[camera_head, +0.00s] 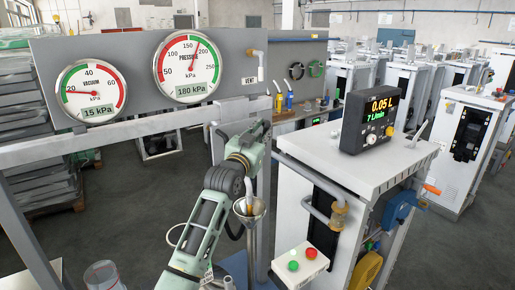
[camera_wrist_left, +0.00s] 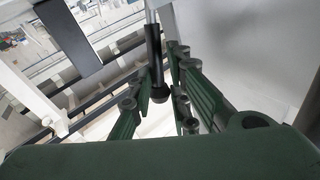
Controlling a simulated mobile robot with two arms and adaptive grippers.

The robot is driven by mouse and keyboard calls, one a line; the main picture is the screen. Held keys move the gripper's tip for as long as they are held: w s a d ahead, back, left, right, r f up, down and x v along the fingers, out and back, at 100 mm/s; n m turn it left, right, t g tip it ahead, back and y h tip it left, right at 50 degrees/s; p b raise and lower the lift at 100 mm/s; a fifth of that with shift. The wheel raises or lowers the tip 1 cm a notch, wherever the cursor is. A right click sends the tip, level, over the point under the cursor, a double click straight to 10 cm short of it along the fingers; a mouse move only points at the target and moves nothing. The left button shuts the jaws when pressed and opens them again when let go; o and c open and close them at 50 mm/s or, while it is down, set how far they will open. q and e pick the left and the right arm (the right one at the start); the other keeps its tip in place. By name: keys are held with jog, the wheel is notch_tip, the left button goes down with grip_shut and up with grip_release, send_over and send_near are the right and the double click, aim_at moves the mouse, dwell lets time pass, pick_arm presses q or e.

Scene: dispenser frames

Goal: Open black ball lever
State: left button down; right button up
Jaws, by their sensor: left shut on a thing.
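The black ball lever (camera_wrist_left: 155,60) shows in the left wrist view as a black handle with a rounded ball end, hanging from a thin metal rod. My left gripper (camera_wrist_left: 160,68) has its green fingers on either side of the lever and is shut on it. In the head view, my left gripper (camera_head: 258,135) is at the grey frame, left of the dispenser cabinet. The lever cannot be made out there, and the fingertips are partly hidden. My right gripper is in neither view.
A grey panel with two gauges (camera_head: 187,68) stands behind my arm. The dispenser cabinet (camera_head: 300,215) with a black display (camera_head: 370,120) stands to the right. A metal funnel (camera_head: 249,209) is just below my gripper. A clear glass (camera_head: 103,276) stands at lower left.

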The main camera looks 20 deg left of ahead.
pick_arm(q)
jog(key=d+f+m+t+h+b, duration=0.1)
jog(key=m+b, duration=0.1)
jog(key=b, duration=0.1)
jog(key=s+d+f+m+t+h+b, duration=0.1)
jog(key=m+b, duration=0.2)
jog(key=s+d+f+m+h+b, duration=0.1)
jog(key=m+b, duration=0.1)
jog(key=b, duration=0.1)
jog(key=shift+s+d+m+t+h, duration=0.2)
jog(key=shift+m+t+h, duration=0.1)
jog(key=shift+t, duration=0.1)
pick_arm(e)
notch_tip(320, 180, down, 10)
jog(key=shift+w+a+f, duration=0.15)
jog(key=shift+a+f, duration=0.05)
pick_arm(q)
jog(key=shift+d+f, duration=0.1)
jog(key=shift+f, duration=0.05)
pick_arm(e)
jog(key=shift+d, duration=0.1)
pick_arm(q)
jog(key=c, duration=1.9)
grip_release()
jog(key=shift+c, duration=0.2)
jog(key=shift+o, duration=0.9)
jog(key=shift+s+d, duration=0.15)
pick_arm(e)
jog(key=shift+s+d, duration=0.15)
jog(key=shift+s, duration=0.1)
